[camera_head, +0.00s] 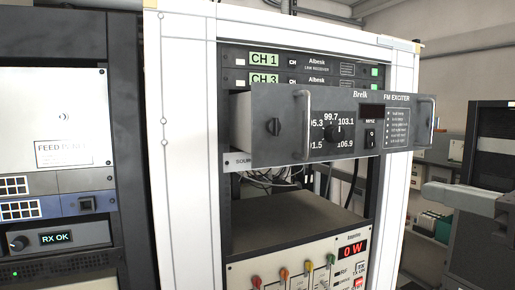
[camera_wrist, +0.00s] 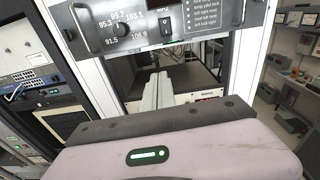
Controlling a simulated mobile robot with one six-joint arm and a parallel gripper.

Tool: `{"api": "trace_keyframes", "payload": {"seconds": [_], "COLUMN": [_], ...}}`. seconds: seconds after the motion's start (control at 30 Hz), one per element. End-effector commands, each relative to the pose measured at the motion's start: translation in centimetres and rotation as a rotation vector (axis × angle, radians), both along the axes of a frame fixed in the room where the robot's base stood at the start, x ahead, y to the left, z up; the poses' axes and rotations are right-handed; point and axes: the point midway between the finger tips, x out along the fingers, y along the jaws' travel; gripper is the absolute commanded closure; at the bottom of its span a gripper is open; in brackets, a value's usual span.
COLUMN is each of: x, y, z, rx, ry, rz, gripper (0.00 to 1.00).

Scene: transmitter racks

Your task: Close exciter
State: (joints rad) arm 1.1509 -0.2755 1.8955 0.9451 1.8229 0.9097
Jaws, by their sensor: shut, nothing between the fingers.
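The FM exciter (camera_head: 345,122) is a dark grey unit with a handle at each end, a frequency dial and a dark display. It is pulled out of the white rack, its front panel standing well forward of the units above. In the wrist view the exciter panel (camera_wrist: 190,22) fills the top, with its right handle (camera_wrist: 238,12) at upper right. My gripper (camera_wrist: 160,82) is shut and empty, its fingers pointing towards the rack just below the panel in that picture. In the head view grey parts of my arm show at right, apart from the panel.
The white rack frame (camera_head: 185,150) surrounds the units. Two receivers (camera_head: 300,66) sit flush above the exciter. Below are loose cables (camera_head: 275,178), an open bay and a panel with coloured knobs reading 0 W (camera_head: 300,268). A dark rack (camera_head: 60,130) stands at left; shelves (camera_wrist: 290,70) stand at right.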

Motion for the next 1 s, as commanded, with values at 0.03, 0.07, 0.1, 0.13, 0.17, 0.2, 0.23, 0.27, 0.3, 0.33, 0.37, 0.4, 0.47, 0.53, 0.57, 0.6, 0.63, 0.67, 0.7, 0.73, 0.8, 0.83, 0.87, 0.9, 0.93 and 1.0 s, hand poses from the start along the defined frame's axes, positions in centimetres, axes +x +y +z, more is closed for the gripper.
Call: {"api": "trace_keyframes", "payload": {"seconds": [0.03, 0.07, 0.1, 0.13, 0.17, 0.2, 0.23, 0.27, 0.3, 0.33, 0.37, 0.4, 0.47, 0.53, 0.57, 0.6, 0.63, 0.67, 0.7, 0.73, 0.8, 0.83, 0.87, 0.9, 0.93, 1.0], "x": [-0.3, -0.4, -0.3, -0.2, 0.1, 0.6, 1.1, 1.6, 2.5, 3.1, 3.8, 4.6, 5.9, 7.3, 7.9, 8.7, 9.2, 9.8, 10.4, 10.8, 11.7, 11.9, 12.2, 12.4, 12.5, 12.7], "y": [-0.4, -0.5, -0.5, -0.4, -0.3, 0.0, 0.2, 0.4, 0.7, 1.0, 1.2, 1.5, 1.9, 2.5, 2.7, 3.0, 3.2, 3.4, 3.6, 3.7, 4.0, 4.1, 4.2, 4.2, 4.3, 4.3], "z": [2.3, 2.8, 3.1, 3.2, 3.1, 3.1, 3.0, 3.0, 3.1, 3.1, 3.0, 3.0, 3.0, 3.0, 3.0, 3.0, 3.0, 3.0, 3.0, 2.9, 2.9, 2.9, 2.9, 2.8, 2.8, 2.8], "rx": [0.032, 0.047, 0.06, 0.064, 0.064, 0.065, 0.064, 0.063, 0.063, 0.064, 0.063, 0.063, 0.063, 0.063, 0.063, 0.063, 0.062, 0.063, 0.063, 0.062, 0.061, 0.061, 0.061, 0.059, 0.059, 0.06], "ry": [-0.021, -0.031, -0.039, -0.041, -0.041, -0.041, -0.04, -0.04, -0.04, -0.039, -0.038, -0.038, -0.037, -0.037, -0.037, -0.037, -0.036, -0.037, -0.037, -0.036, -0.037, -0.037, -0.037, -0.037, -0.037, -0.038], "rz": [-0.01, -0.012, -0.013, -0.012, -0.011, -0.008, -0.007, -0.007, -0.006, -0.005, -0.005, -0.006, -0.006, -0.007, -0.006, -0.007, -0.007, -0.007, -0.007, -0.009, -0.01, -0.01, -0.01, -0.011, -0.011, -0.012], "gripper": [1.0, 1.0, 1.0, 1.0, 1.0, 1.0, 1.0, 1.0, 1.0, 1.0, 1.0, 1.0, 1.0, 1.0, 1.0, 1.0, 1.0, 1.0, 1.0, 1.0, 1.0, 1.0, 1.0, 1.0, 1.0, 1.0]}}
